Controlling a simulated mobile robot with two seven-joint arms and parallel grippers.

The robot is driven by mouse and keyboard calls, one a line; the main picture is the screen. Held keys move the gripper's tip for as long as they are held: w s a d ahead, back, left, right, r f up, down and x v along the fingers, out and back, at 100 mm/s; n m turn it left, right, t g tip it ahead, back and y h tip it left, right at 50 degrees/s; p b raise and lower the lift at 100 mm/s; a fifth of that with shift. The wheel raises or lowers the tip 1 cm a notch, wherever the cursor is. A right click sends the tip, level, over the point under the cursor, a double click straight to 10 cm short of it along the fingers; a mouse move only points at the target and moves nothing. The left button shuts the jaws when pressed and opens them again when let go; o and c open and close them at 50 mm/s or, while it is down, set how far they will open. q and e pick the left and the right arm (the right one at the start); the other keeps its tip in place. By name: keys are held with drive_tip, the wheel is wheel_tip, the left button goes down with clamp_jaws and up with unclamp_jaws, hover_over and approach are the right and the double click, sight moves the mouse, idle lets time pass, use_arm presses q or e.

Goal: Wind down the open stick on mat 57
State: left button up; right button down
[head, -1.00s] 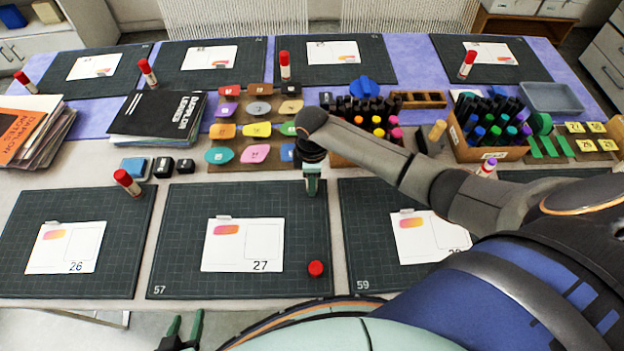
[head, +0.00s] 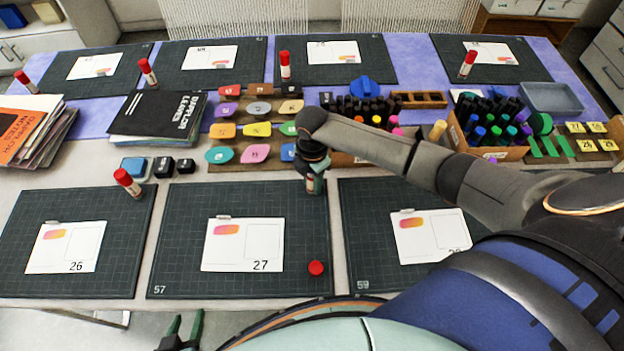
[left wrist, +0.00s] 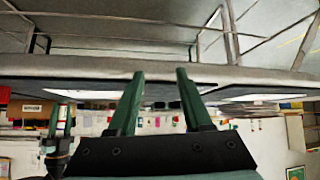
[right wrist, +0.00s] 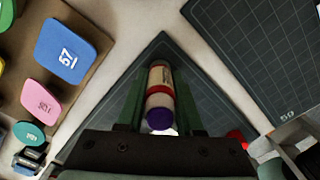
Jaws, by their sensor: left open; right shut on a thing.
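The open stick (right wrist: 159,80) has a pale barrel, a red band and a purple glue end that shows above the band. My right gripper (head: 315,186) is shut on it at the far right corner of mat 57 (head: 180,245). In the right wrist view the fingers (right wrist: 158,110) flank the stick, its purple end toward the camera. I cannot tell whether its foot touches the mat. A red cap (head: 316,268) lies on the mat's near right part, beside card 27 (head: 243,256). My left gripper (head: 184,331) is open and empty, in front of the table's near edge.
Mat 59 (head: 356,262) is to the right, partly under my right arm. Another red-capped stick (head: 128,183) stands on the mat to the left.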

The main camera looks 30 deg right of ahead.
drive_tip(key=shift+d, duration=0.1)
idle(0.6)
unclamp_jaws()
idle(0.5)
idle(0.3)
drive_tip(key=shift+r, duration=3.8)
